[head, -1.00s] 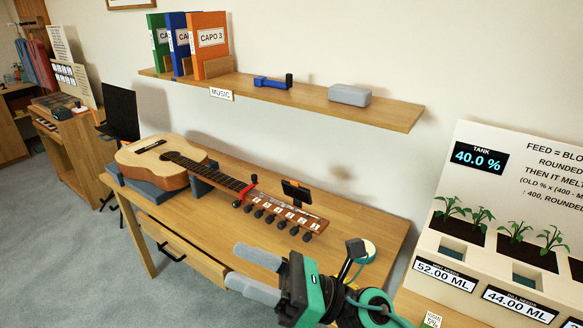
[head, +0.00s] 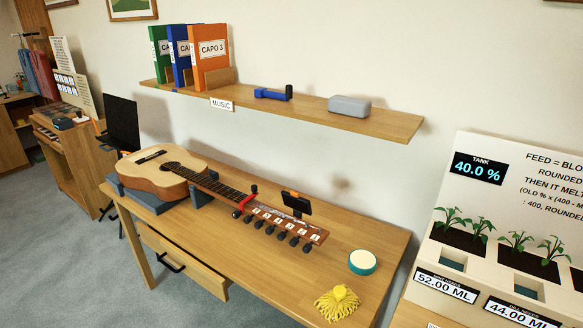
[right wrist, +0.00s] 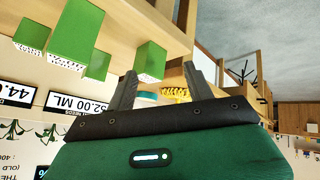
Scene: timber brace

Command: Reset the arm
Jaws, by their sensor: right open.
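My right gripper (right wrist: 162,88) shows only in the right wrist view. Its two dark fingers are apart with nothing between them. The picture there is upside down. Beyond the fingers are the yellow stringy mop-like piece (right wrist: 174,95) and the teal round pad (right wrist: 147,98). In the head view neither gripper shows. The wooden desk (head: 215,250) carries a guitar (head: 190,175) on a grey stand. A red and black clamp (head: 245,201) is on its neck. The yellow piece (head: 337,303) and the white-topped teal pad (head: 362,262) lie on the desk's right part.
A wall shelf (head: 300,107) holds binders (head: 208,55), a blue tool (head: 273,93) and a grey case (head: 349,106). A planter panel (head: 500,180) stands at the right. Several green blocks (right wrist: 75,28) appear near my right gripper.

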